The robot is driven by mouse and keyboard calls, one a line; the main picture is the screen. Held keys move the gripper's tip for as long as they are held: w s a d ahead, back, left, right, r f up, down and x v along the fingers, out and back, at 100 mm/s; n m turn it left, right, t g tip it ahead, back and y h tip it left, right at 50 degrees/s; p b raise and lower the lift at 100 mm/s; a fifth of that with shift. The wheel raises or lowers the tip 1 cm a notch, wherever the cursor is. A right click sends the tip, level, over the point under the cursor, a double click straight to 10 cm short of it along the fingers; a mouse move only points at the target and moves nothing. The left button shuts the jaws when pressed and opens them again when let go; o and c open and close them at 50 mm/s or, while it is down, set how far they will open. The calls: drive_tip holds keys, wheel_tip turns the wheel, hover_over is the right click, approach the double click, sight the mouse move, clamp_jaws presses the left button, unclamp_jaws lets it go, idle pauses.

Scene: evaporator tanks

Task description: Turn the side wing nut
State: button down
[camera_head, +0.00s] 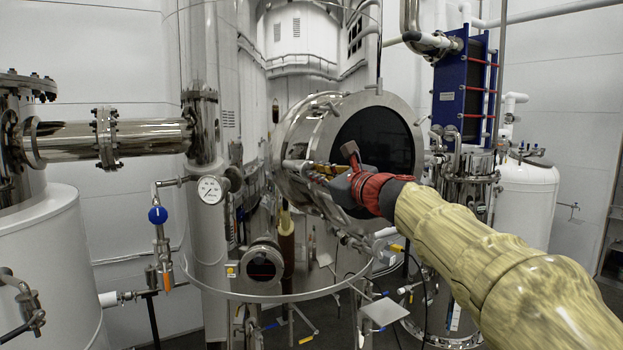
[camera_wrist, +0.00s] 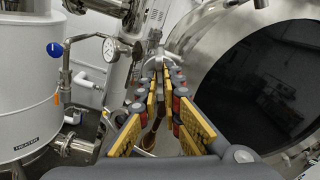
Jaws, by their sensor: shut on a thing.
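The side wing nut (camera_wrist: 154,48) is a small shiny metal piece at the side of the round tank door, at the far end of my fingers in the wrist view. In the head view it lies at the left rim of the door (camera_head: 297,165), small and partly covered. My gripper (camera_wrist: 162,70) reaches it from the front, with its yellow-padded fingers drawn together at the tips and shut on it. In the head view my gripper (camera_head: 318,168) points left across the front of the tank. The part of the nut between the pads is hidden.
The steel tank has a round dark window (camera_head: 385,140) close to my gripper. A pressure gauge (camera_head: 210,190) and a blue-knobbed valve (camera_head: 157,215) stand to the left. A blue plate heat exchanger (camera_head: 465,90) is at the back right. A curved rail (camera_head: 270,297) runs below.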

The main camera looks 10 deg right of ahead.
drive_tip(key=shift+f+n, duration=0.1)
drive_tip(key=shift+n, duration=0.2)
drive_tip(key=shift+n+b, duration=0.9)
drive_tip(key=shift+n+b, duration=1)
drive_tip(key=shift+n, duration=0.2)
